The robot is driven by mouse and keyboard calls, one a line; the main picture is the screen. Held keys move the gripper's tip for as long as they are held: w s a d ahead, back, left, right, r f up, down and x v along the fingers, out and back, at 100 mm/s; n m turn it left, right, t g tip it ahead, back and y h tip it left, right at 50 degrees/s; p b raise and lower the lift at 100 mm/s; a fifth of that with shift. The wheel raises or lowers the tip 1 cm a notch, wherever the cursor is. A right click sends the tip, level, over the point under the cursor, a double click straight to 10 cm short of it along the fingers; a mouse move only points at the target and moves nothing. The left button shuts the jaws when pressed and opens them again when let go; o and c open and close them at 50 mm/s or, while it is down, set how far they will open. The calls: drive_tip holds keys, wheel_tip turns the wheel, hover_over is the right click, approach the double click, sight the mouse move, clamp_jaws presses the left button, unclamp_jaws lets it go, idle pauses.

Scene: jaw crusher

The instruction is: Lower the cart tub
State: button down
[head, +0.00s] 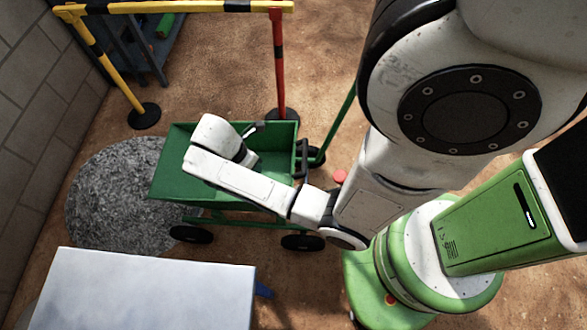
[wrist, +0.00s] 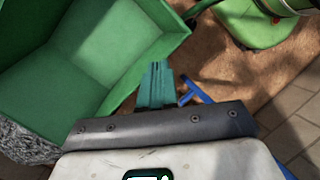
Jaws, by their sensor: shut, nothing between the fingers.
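The green cart tub (head: 170,178) sits on a wheeled frame (head: 245,221) left of centre in the head view. Its left end reaches over the edge of a gravel pile. I cannot tell exactly how far it is tilted. In the wrist view the tub (wrist: 105,45) fills the upper left, showing its empty inside and rim. My forearm and wrist cross over the tub and hide part of it in the head view. My gripper (wrist: 157,66) is shut and empty, its teal fingers just beside the tub's rim in the picture; contact is not clear.
A grey gravel pile (head: 110,195) lies left of the cart. A white-topped table (head: 145,290) stands in front. A yellow, black and red barrier (head: 175,7) stands behind, near a block wall (head: 35,110). A green pole (head: 340,122) rises right of the cart. Bare dirt lies behind the tub.

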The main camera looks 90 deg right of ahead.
drive_tip(key=s+d+f+n+g+y+b, duration=0.1)
drive_tip(key=s+d+f+n+g+y, duration=0.15)
drive_tip(key=d+n, duration=0.45)
drive_tip(key=shift+h, duration=0.35)
drive_tip(key=x, duration=0.4)
drive_tip(key=s+b+x, duration=0.1)
drive_tip(key=x, duration=0.3)
drive_tip(key=r+x, duration=0.1)
drive_tip(key=x, duration=0.4)
drive_tip(key=shift+s+d+b, duration=0.2)
drive_tip(key=shift+s+b, duration=0.15)
drive_tip(key=shift+b, duration=0.05)
drive_tip(key=shift+s+f, duration=0.2)
drive_tip(key=shift+s, duration=0.25)
